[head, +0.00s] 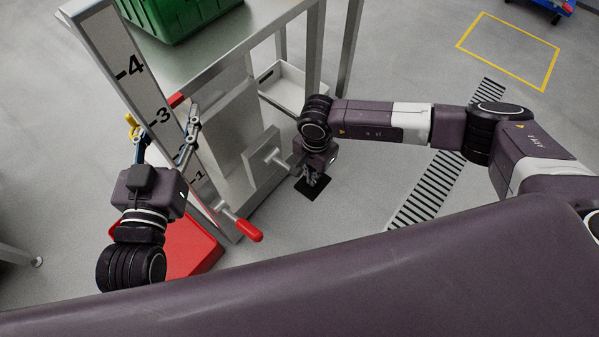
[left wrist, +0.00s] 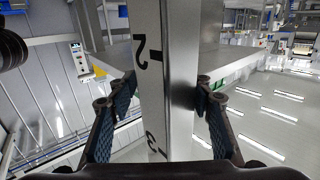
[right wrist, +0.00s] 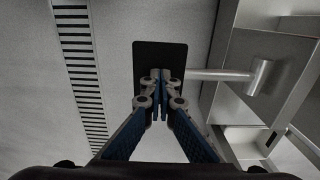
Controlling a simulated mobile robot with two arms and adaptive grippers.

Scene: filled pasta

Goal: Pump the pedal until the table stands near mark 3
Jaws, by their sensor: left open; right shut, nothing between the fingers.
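The scale post (head: 122,75) shows marks 4, 3 and 1 in the head view; marks 2 and 3 show in the left wrist view (left wrist: 152,75). The metal table (head: 205,62) stands behind it. A small red piece (head: 175,99) sits at the post's edge, slightly above mark 3. The black pedal pad (head: 318,190) is low at the right; its bar shows in the right wrist view (right wrist: 220,75). My right gripper (head: 312,180) is shut and empty over the pad; contact is unclear. My left gripper (head: 167,128) is open, its fingers either side of the post.
A green crate (head: 170,18) stands on the table. A red-handled lever (head: 245,228) sticks out at the post's foot, near a red object (head: 195,250) on the floor. A white bin (head: 290,88) sits under the table.

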